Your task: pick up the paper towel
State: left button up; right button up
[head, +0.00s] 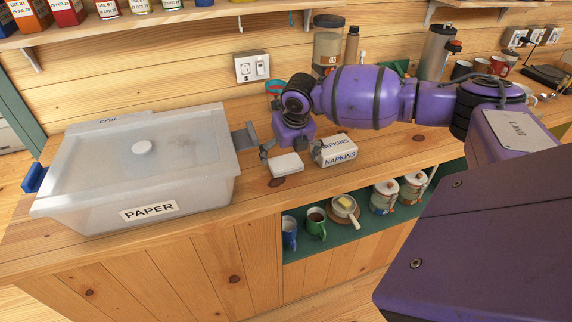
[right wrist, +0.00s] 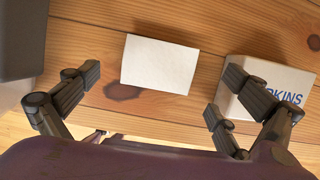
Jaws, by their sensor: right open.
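The paper towel (head: 286,164) is a small white folded stack lying flat on the wooden counter, between the plastic bin and the napkins box. It also shows in the right wrist view (right wrist: 159,64), top centre, uncovered. My right gripper (head: 291,151) is over the counter, just behind the paper towel in the head view. In the right wrist view its two fingers (right wrist: 160,75) are spread wide, one on each side of the paper towel, with nothing between them held. The right finger overlaps the napkins box in that view. My left gripper is not in view.
The napkins box (head: 338,155) stands close to the right of the paper towel. A translucent bin (head: 190,185) labelled PAPER stands to the left. Jars (head: 328,45) stand behind my right arm. A shelf below the counter holds mugs (head: 316,224) and canisters (head: 384,197).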

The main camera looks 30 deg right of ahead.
jog(key=x, duration=0.2)
jog(key=shift+w+f, duration=0.3)
jog(key=shift+s, duration=0.1)
jog(key=shift+c, duration=1)
jog(key=c, duration=0.7)
jog(key=shift+r, duration=0.65)
pick_arm(q)
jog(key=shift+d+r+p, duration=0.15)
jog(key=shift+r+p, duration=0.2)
jog(key=shift+p, duration=0.1)
pick_arm(e)
jog(key=s+a+r, duration=0.2)
jog(key=s+r, duration=0.2)
jog(key=s+a+r, duration=0.1)
jog(key=s+r, duration=0.3)
jog(key=s+a+r, duration=0.2)
jog(key=s+r, duration=0.1)
jog(key=s, duration=0.1)
jog(key=shift+s+a+r, duration=0.3)
jog(key=shift+s+r, duration=0.1)
